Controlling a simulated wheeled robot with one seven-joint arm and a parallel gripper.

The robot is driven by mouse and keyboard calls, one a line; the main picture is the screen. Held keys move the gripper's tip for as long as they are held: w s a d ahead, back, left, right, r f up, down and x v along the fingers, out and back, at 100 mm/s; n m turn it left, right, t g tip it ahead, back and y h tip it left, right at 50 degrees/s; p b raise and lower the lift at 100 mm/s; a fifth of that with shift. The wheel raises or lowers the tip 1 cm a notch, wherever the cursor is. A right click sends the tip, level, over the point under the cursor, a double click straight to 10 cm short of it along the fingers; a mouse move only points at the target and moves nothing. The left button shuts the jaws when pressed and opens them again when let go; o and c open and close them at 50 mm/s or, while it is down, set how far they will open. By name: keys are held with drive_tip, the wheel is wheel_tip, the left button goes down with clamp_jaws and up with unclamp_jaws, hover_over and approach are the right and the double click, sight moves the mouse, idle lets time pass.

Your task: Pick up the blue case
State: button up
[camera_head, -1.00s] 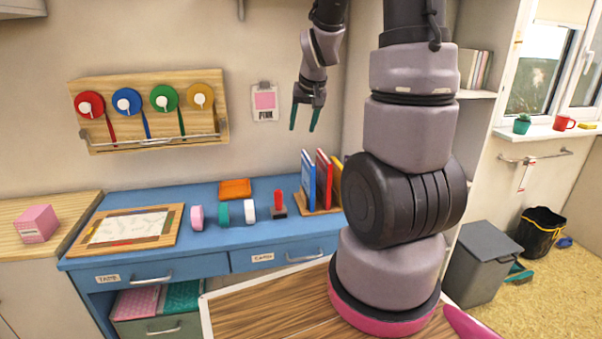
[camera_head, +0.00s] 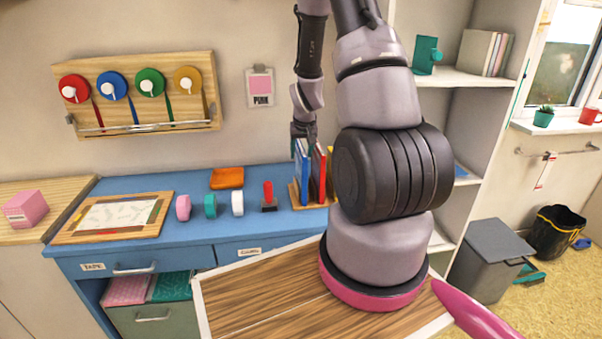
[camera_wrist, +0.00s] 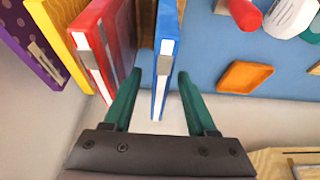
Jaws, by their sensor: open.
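The blue case (camera_head: 303,172) is a thin upright case, leftmost in a wooden holder on the blue desk. In the wrist view the blue case (camera_wrist: 165,62) stands between the two green fingers of my gripper (camera_wrist: 153,100). The fingers are open, one on each side, with a visible gap on the right; the left finger lies between the blue case and the red case (camera_wrist: 107,45). In the head view my gripper (camera_head: 304,140) is at the top of the cases, pointing down, and its fingertips are mostly hidden against them.
A yellow case (camera_wrist: 62,22) and a purple dotted case (camera_wrist: 28,40) stand beyond the red one. The wooden holder (camera_head: 312,204) carries the cases. A red-handled stamp (camera_head: 268,197), tape rolls (camera_head: 210,206) and an orange pad (camera_head: 227,177) lie left on the blue desk (camera_head: 150,246).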

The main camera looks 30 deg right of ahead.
drive_tip(key=x, duration=0.4)
drive_tip(key=shift+w+f, duration=0.2)
drive_tip(key=shift+w, duration=0.05)
drive_tip(key=shift+d+f, duration=0.1)
drive_tip(key=shift+f, duration=0.15)
idle(0.4)
clamp_jaws()
